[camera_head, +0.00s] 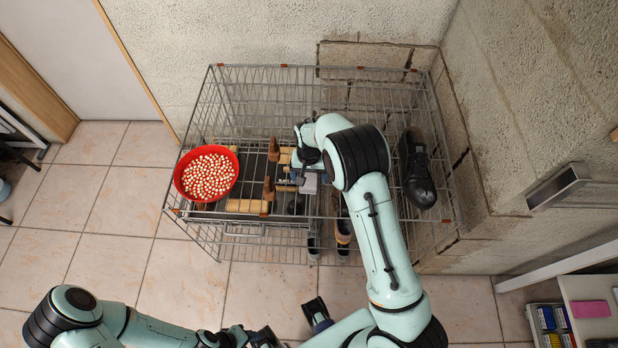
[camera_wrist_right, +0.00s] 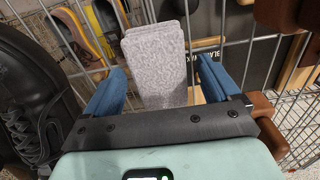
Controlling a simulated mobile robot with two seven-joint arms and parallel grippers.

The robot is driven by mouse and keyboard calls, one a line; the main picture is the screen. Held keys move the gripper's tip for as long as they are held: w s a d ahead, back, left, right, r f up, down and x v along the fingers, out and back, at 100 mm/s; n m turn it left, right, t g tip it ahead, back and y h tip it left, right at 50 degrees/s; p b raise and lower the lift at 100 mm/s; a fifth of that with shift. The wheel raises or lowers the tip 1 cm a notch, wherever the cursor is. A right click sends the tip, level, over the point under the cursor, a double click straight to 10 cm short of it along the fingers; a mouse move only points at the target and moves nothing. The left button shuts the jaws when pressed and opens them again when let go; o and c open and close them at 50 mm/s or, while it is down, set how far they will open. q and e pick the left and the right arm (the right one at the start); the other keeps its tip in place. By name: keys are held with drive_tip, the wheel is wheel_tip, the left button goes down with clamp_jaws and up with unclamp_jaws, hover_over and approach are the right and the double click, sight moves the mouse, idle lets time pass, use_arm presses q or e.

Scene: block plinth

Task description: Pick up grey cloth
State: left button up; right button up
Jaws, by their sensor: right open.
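The grey cloth (camera_wrist_right: 157,72) is a folded, speckled light-grey piece, upright between my right gripper's blue fingers in the right wrist view. In the head view a small light-grey patch beside the gripper seems to be the cloth (camera_head: 310,184). My right gripper (camera_wrist_right: 161,66) is open, with a finger on either side of the cloth and gaps visible at both sides. In the head view my right gripper (camera_head: 297,172) is over the wire cage, partly hidden by its arm. My left gripper (camera_head: 262,338) is low at the bottom edge, cut off; its jaws are unclear.
A wire cage (camera_head: 232,78) stands against the wall. On it are a red bowl (camera_head: 207,150) of pale pieces, brown wooden items (camera_head: 269,188) and a black shoe (camera_head: 418,175) at right. Cage wires lie close around the gripper. Tiled floor (camera_head: 110,220) is clear at left.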

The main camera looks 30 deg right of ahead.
sight(309, 176)
drive_tip(key=shift+f, duration=0.25)
drive_tip(key=c, duration=1.1)
drive_tip(key=shift+o, duration=0.2)
wheel_tip(309, 176, up, 20)
drive_tip(key=p, duration=0.1)
drive_tip(key=shift+p, duration=0.35)
